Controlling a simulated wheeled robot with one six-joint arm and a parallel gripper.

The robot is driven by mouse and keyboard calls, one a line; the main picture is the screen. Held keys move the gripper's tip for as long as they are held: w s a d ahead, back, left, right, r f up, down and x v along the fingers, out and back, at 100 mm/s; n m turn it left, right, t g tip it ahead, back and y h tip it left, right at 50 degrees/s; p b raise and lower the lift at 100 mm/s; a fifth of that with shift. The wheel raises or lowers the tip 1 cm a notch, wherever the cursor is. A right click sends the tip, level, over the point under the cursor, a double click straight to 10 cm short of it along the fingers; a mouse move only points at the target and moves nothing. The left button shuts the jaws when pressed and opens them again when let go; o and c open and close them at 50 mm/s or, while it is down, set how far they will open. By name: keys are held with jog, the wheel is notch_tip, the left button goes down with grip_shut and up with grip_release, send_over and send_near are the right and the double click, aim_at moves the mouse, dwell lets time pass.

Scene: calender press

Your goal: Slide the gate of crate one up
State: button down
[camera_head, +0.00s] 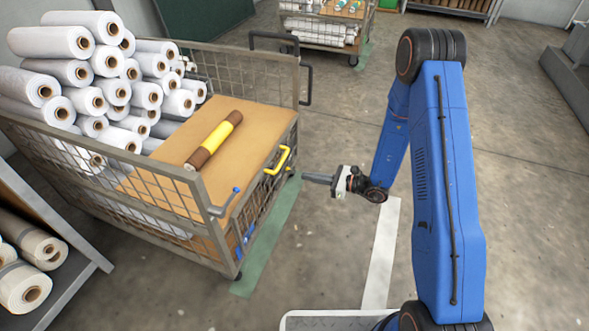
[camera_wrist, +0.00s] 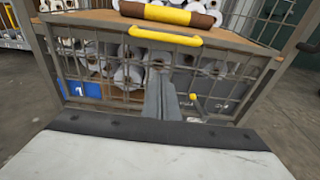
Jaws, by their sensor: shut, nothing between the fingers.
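Crate one is a wire-mesh cart (camera_head: 210,225) on the left, heaped with white rolls; a blue plate marked 1 (camera_wrist: 82,89) shows low on its end in the wrist view. Its mesh gate (camera_wrist: 110,72) fills that end, with its top rail about level with the brown board. The gate's yellow handle (camera_head: 278,160) is on the top rail and also shows in the wrist view (camera_wrist: 165,36). My gripper (camera_head: 306,178) is shut and empty, to the right of the handle and apart from it. In the wrist view the fingers (camera_wrist: 160,70) point at the gate, below the handle.
A yellow and brown roll (camera_head: 215,140) lies on the board (camera_head: 235,160). A blue-knobbed lever (camera_head: 228,198) is at the crate's near corner. A rack with rolls (camera_head: 55,285) stands at lower left, another cart (camera_head: 325,28) behind. Floor around my arm is clear.

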jog(key=w+a+r, duration=0.2)
jog(key=w+a, duration=0.1)
jog(key=a, duration=0.5)
jog(key=shift+a+r, duration=0.15)
jog(key=shift+a, duration=0.1)
jog(key=shift+w, duration=0.1)
dwell(0.3)
notch_tip(320, 180, up, 25)
dwell(0.7)
jog(key=shift+w+r, duration=0.1)
jog(key=shift+r, duration=0.05)
dwell(0.3)
